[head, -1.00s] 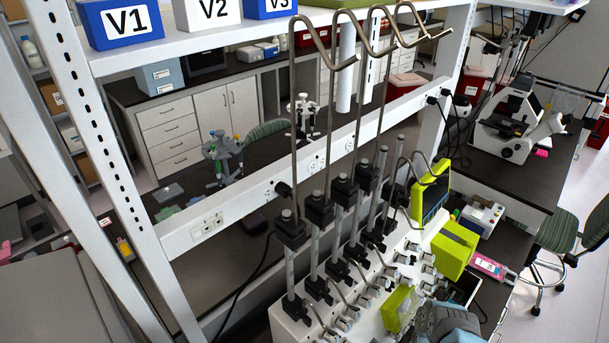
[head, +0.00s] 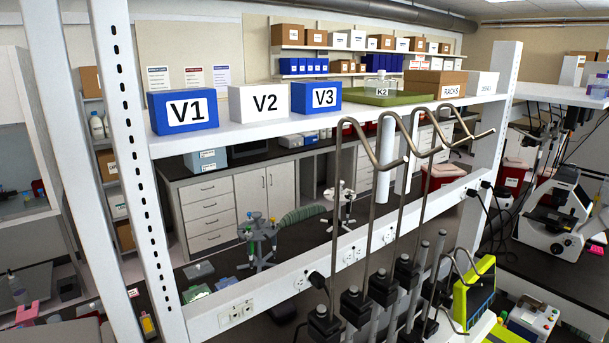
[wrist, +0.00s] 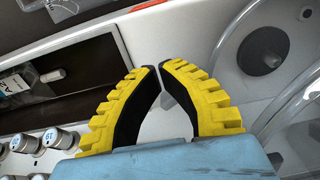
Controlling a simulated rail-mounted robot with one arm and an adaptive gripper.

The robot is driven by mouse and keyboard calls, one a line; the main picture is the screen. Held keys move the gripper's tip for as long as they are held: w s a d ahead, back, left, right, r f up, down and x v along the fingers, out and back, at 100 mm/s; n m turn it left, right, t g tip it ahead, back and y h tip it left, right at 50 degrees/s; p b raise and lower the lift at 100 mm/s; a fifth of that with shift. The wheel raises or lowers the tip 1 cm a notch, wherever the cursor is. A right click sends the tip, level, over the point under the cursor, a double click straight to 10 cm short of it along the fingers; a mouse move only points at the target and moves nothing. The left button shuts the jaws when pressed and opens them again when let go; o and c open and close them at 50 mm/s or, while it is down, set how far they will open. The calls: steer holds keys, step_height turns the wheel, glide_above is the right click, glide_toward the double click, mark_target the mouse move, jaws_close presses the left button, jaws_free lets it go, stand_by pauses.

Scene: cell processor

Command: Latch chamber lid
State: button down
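In the wrist view my gripper (wrist: 160,67) has yellow-and-black curved fingers. Their tips meet or nearly meet, and nothing shows held between them. A pale machine panel lies beyond the fingers. At the upper right is a dark grey round part (wrist: 262,52) with a small centre knob and clear curved pieces around it. I cannot tell whether this is the chamber lid, and no latch can be made out. In the head view the cell processor shows only in part at the lower right, with its yellow-green screen housing (head: 474,291). My gripper is outside that view.
Tall bent metal hooks (head: 371,220) on poles rise at the processor. A white shelf frame (head: 225,131) carries the V1 (head: 185,111), V2 (head: 260,102) and V3 (head: 313,98) boxes. Several silver-capped cylinders (wrist: 53,138) sit at the wrist view's lower left. A microscope (head: 552,212) stands at right.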

steer(key=shift+w+a, duration=0.15)
steer(key=shift+a, duration=0.05)
stand_by(0.5)
steer(key=shift+a+r+p, duration=0.15)
steer(key=shift+a+p, duration=0.1)
steer(key=shift+p, duration=0.5)
steer(key=shift+s+a+p, duration=0.35)
steer(key=shift+s+p, duration=0.05)
steer(key=shift+p, duration=0.1)
stand_by(0.4)
steer(key=shift+s, duration=0.3)
steer(key=shift+s+d+r+p, duration=0.1)
steer(key=shift+r+p, duration=0.45)
steer(key=shift+p, duration=0.2)
step_height(320, 180, up, 5)
steer(key=p, duration=0.3)
steer(key=shift+d+f, duration=0.1)
steer(key=shift+f, duration=0.05)
